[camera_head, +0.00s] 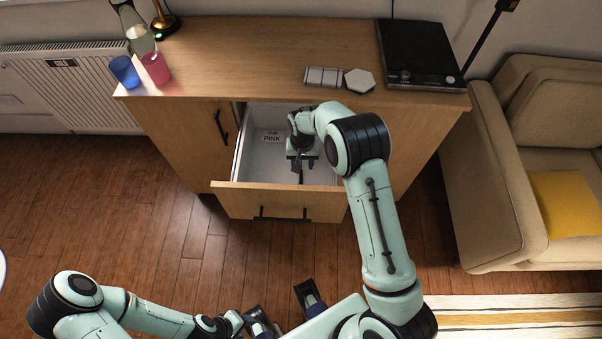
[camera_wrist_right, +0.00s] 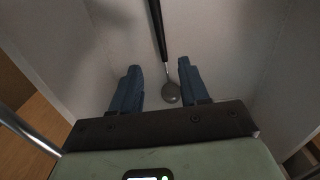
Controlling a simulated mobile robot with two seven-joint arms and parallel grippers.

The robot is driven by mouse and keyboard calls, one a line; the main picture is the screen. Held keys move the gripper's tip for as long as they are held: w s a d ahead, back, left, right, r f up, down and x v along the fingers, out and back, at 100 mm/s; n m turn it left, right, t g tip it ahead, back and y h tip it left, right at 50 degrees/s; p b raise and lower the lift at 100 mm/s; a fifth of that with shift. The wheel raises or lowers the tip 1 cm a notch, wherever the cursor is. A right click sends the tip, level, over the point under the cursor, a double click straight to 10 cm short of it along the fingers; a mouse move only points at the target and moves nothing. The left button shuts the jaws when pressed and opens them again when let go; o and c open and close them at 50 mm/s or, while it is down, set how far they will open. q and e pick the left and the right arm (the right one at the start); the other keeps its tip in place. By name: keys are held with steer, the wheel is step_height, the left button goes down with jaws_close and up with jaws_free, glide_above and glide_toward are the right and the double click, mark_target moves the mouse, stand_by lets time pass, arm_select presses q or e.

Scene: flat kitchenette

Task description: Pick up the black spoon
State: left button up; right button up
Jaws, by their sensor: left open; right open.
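The black spoon (camera_wrist_right: 158,35) lies in the open drawer, its dark handle running to the top edge of the right wrist view. Its round bowl (camera_wrist_right: 171,92) shows between my right gripper's fingers, closer to the right finger. My right gripper (camera_wrist_right: 159,68) is open and empty, pointing down into the drawer. In the head view my right gripper (camera_head: 302,160) hides part of the spoon; a dark strip (camera_head: 300,177) below it looks like the spoon's handle. My left gripper (camera_head: 282,308) is open and empty, low over the floor in front of the cabinet.
The open drawer (camera_head: 265,195) has pale walls close around my right gripper and a label reading PINK. The wooden counter (camera_head: 250,45) holds a blue cup (camera_head: 124,72), a pink cup (camera_head: 156,68) and a black appliance (camera_head: 418,50). A sofa (camera_head: 495,190) stands at right.

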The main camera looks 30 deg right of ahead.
mark_target(301, 174)
steer(key=f, duration=0.6)
steer(key=shift+w+a+f, duration=0.1)
steer(key=shift+w+f, duration=0.1)
steer(key=shift+f, duration=0.15)
jaws_close()
